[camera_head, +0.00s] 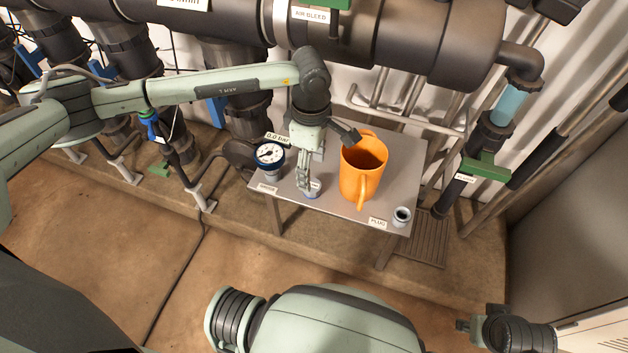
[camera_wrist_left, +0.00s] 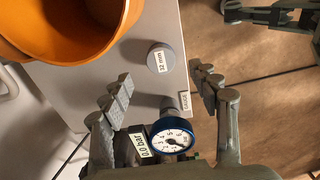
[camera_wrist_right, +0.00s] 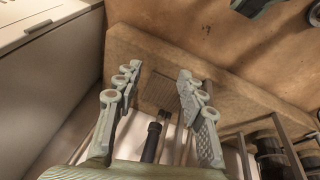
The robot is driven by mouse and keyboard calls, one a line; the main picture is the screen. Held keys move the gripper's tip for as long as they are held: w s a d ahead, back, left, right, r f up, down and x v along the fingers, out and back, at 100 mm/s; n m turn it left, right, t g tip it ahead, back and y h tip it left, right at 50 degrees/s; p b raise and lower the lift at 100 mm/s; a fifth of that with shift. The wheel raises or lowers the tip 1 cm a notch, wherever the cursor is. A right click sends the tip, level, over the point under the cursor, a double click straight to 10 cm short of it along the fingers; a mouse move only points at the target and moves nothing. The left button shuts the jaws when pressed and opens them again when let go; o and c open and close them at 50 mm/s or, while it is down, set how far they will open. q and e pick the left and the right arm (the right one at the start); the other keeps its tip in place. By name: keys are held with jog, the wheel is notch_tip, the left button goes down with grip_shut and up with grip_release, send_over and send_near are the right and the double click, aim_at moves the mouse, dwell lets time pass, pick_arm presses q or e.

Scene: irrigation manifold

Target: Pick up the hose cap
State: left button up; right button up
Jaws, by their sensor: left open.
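The hose cap seems to be the round grey cap labelled "32 mm" (camera_wrist_left: 160,62) on the grey table in the left wrist view. My right gripper (camera_wrist_right: 160,70) is open and empty, away from the table.
An orange mug (camera_head: 361,175) stands close right of the left gripper. A blue-rimmed gauge (camera_head: 269,155) stands close left. A grey ring-shaped piece (camera_head: 402,216) by the "PLUG" label sits at the table's (camera_head: 345,213) right front corner. Dark pipes (camera_head: 190,25) run behind.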

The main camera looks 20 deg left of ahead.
aim_at(314, 186)
pick_arm(q)
jog(key=f, duration=0.4)
jog(key=shift+s+d+f+p, duration=0.15)
jog(key=shift+d+f+p, duration=0.15)
jog(key=shift+f, duration=0.45)
pick_arm(e)
jog(key=shift+x, duration=0.8)
pick_arm(q)
jog(key=c, duration=1.1)
pick_arm(e)
jog(key=shift+s+a, duration=0.15)
jog(key=shift+s, duration=0.05)
